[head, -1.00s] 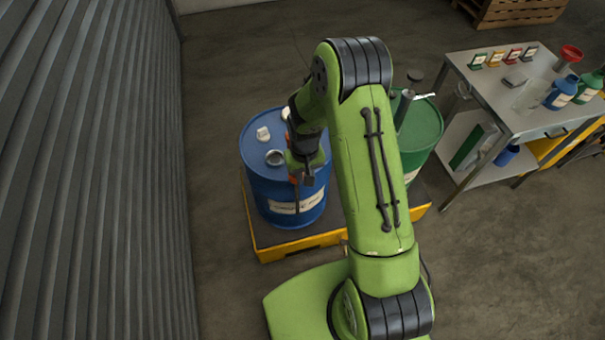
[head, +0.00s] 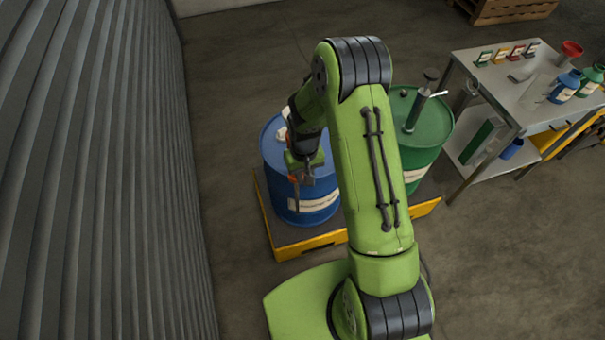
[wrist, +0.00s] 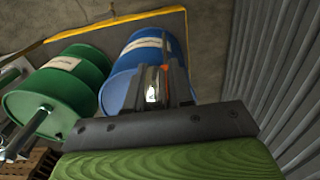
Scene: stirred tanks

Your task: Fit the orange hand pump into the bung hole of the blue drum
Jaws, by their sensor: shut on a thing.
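The blue drum (head: 274,172) stands upright, its lid partly covered by my arm. It also shows in the wrist view (wrist: 118,90). My gripper (head: 302,178) is over the drum's near left side and is shut on the orange hand pump (head: 293,180). Only small orange parts and a thin dark length of the pump show beside the jaws. In the wrist view a bit of orange (wrist: 165,68) shows beyond the jaws. The bung hole is hidden behind my gripper and arm, so I cannot tell whether the pump's lower end is in line with it.
A green drum (head: 428,135) with a grey pump (head: 415,110) stands to the right. Both drums stand on a yellow-edged pallet (head: 310,244). A metal table (head: 510,95) with bottles is at the right. A corrugated shutter (head: 95,180) is at the left.

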